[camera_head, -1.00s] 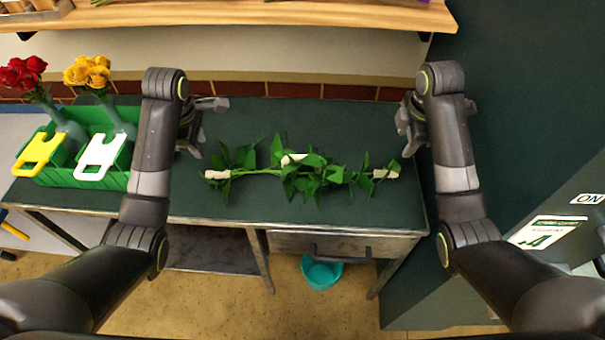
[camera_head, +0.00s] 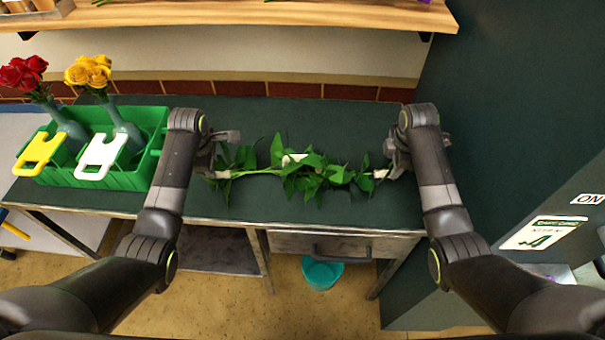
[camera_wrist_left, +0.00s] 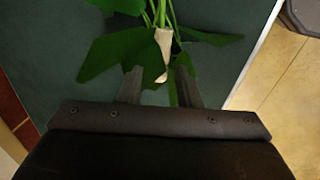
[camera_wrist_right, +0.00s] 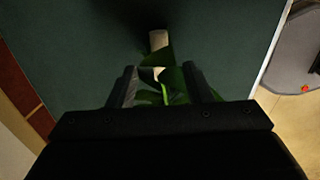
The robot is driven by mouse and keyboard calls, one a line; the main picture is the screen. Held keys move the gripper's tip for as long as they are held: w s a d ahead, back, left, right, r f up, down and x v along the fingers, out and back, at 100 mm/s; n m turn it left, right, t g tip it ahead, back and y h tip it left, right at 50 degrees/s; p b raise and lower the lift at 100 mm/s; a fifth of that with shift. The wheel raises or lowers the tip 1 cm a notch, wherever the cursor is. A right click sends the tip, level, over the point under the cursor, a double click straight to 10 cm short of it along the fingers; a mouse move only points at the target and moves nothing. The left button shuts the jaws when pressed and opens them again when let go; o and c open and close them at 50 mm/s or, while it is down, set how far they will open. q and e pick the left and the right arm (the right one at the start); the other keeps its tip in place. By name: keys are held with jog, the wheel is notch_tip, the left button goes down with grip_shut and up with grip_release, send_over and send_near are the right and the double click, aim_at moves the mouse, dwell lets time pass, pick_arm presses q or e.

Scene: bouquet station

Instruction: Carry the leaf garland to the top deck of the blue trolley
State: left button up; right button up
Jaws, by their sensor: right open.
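The leaf garland (camera_head: 315,177) lies along the dark green bench top, with pale wraps at its middle and both ends. My left gripper (camera_head: 209,168) is at the garland's left end. In the left wrist view its open fingers (camera_wrist_left: 159,84) stand apart on either side of the pale wrapped end (camera_wrist_left: 163,45). My right gripper (camera_head: 392,166) is at the right end. In the right wrist view its fingers (camera_wrist_right: 162,84) are open, with leaves and a pale wrap between and just beyond them.
A green crate (camera_head: 150,178) with red roses (camera_head: 22,73), yellow roses (camera_head: 88,71) and yellow and white tags stands left on the bench. A wooden shelf (camera_head: 230,15) overhangs the back. A teal bucket (camera_head: 322,273) is on the floor below the drawer (camera_head: 340,245).

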aim_at(389, 172)
pick_arm(q)
jog(key=shift+w+f, duration=0.2)
jog(key=shift+f, duration=0.75)
jog(key=shift+w+f, duration=0.2)
jog(key=shift+f, duration=0.75)
jog(key=shift+w+f, duration=0.2)
jog(key=shift+f, duration=0.75)
pick_arm(e)
jog(key=shift+w+f, duration=0.2)
jog(key=shift+f, duration=0.75)
jog(key=shift+w+f, duration=0.15)
jog(key=shift+f, duration=0.8)
jog(key=shift+w+f, duration=0.2)
jog(key=shift+f, duration=0.75)
pick_arm(q)
jog(key=c, duration=0.6)
pick_arm(e)
jog(key=c, duration=0.6)
pick_arm(q)
grip_shut()
pick_arm(e)
grip_shut()
